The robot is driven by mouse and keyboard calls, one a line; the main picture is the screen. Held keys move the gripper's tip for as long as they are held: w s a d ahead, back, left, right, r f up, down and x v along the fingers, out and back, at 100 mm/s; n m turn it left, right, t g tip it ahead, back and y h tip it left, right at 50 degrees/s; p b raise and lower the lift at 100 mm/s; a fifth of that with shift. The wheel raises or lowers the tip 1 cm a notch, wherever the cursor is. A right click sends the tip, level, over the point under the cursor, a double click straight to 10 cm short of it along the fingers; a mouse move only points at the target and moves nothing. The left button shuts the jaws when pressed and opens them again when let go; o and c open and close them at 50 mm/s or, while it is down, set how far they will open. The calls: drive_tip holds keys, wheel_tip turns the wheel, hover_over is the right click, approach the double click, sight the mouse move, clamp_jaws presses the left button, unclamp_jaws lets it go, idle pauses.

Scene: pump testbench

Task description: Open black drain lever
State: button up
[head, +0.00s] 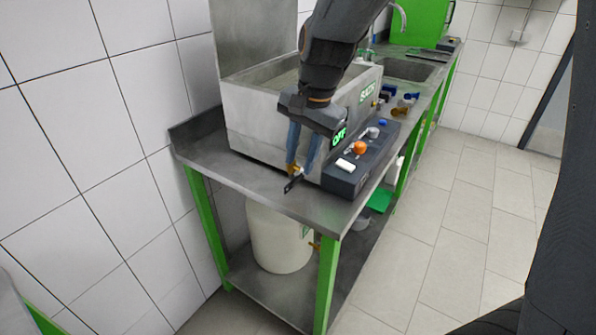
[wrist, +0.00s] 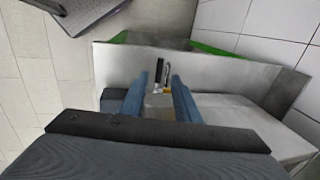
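The black drain lever (head: 293,184) sits on a small brass valve (head: 294,170) at the lower front of the metal tank (head: 262,122). In the wrist view the lever (wrist: 160,68) shows as a dark upright bar between the fingertips, with a bit of brass beside it. My gripper (head: 300,168) points down at the valve with its two blue fingers apart. In the wrist view my gripper (wrist: 157,80) has visible gaps around the lever. I cannot tell whether either finger touches it.
A dark control panel (head: 345,180) with an orange knob (head: 360,148) and a white switch stands right of the valve. The steel bench (head: 240,180) has a clear strip in front of the tank. A white bucket (head: 275,240) stands on the shelf below.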

sight(296, 179)
drive_tip(key=shift+w+a+f+p, duration=0.15)
drive_tip(key=shift+f, duration=1.05)
drive_tip(key=shift+w+a+f+p, duration=0.1)
drive_tip(key=shift+a+f+p, duration=0.05)
drive_tip(key=shift+f, duration=1)
clamp_jaws()
